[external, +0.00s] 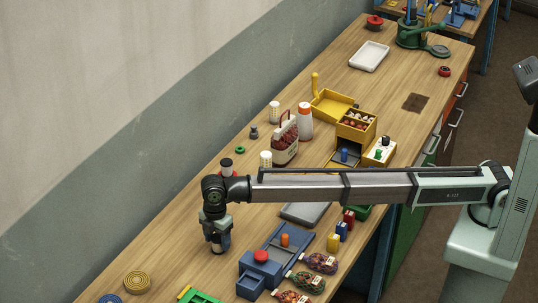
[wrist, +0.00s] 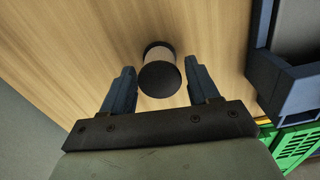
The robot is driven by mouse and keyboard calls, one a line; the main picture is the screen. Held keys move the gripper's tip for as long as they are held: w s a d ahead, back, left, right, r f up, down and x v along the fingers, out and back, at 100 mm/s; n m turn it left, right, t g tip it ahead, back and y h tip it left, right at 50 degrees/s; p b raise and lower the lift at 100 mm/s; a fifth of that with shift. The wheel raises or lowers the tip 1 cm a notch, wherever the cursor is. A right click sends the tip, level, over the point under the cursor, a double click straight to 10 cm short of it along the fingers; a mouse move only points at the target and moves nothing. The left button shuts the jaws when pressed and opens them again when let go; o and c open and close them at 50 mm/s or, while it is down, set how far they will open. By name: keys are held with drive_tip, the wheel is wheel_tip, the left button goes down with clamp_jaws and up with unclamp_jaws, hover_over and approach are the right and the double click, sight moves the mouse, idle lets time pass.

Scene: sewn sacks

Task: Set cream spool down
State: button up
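A spool (wrist: 160,76) with dark round ends and a pale body stands between the fingers of my gripper (wrist: 160,80) in the wrist view. Its near end faces the camera and its far end is toward the wooden table. A narrow gap shows between the spool and each finger, so the gripper looks open around it. In the external view my gripper (external: 218,247) points down, low over the table at front left. The spool is mostly hidden there by the fingers. I cannot tell its exact contact with the table.
A blue fixture (external: 253,284) with a red knob stands right of my gripper, beside a green crate (external: 200,297). A spool with a black top (external: 226,164) stands behind the arm. Netted sacks (external: 320,263) lie at front right. Bare wood (external: 165,245) is left of the gripper.

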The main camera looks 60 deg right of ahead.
sight(215, 241)
drive_tip(key=shift+o, duration=1)
wheel_tip(215, 241, up, 12)
drive_tip(key=shift+r, duration=0.2)
